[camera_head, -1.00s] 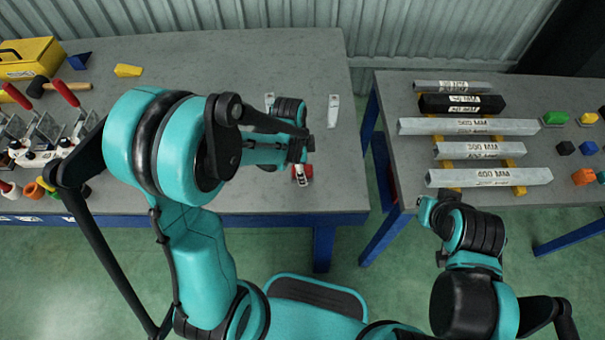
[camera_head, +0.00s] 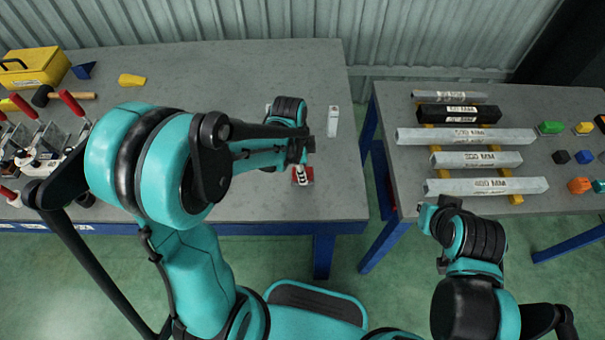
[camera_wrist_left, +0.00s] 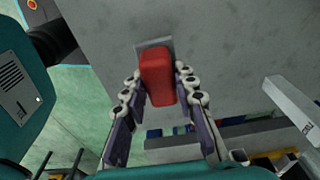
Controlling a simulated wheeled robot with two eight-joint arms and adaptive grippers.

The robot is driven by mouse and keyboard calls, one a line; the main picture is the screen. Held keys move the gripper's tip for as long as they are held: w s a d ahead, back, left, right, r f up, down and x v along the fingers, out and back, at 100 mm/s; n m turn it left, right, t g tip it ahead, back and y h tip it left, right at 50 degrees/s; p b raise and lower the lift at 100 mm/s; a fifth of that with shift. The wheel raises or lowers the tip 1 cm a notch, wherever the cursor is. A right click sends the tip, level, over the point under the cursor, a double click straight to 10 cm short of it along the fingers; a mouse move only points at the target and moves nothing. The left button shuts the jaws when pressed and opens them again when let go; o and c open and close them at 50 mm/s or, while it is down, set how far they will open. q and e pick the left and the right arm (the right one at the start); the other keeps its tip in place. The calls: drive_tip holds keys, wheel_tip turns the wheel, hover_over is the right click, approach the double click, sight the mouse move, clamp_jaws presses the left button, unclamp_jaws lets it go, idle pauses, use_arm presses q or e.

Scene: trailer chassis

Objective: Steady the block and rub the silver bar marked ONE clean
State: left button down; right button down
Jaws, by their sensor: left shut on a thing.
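My left gripper (camera_head: 302,172) is shut on a red block (camera_head: 309,178) near the front right of the left table. In the left wrist view the red block (camera_wrist_left: 158,78) sits between the two fingers of my left gripper (camera_wrist_left: 160,88), with a flat grey edge at its far end. A silver bar (camera_head: 333,120) lies on the left table beyond the gripper. A silver bar (camera_wrist_left: 293,106) with a dark mark, too small to read, shows at the right of the wrist view. My right gripper (camera_head: 430,210) is by the right table's front edge; its fingers are unclear.
The right table (camera_head: 385,110) holds several bars marked in MM on yellow supports, plus small coloured blocks. Red-handled clamps (camera_head: 30,140), a hammer (camera_head: 65,95) and a yellow toolbox (camera_head: 35,68) are at the left. A gap separates the tables.

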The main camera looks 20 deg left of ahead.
use_arm(q)
drive_tip(key=s+d+r+p, duration=0.3)
drive_tip(key=s+d+r, duration=0.4)
drive_tip(key=s+d, duration=0.1)
drive_tip(key=shift+s, duration=0.2)
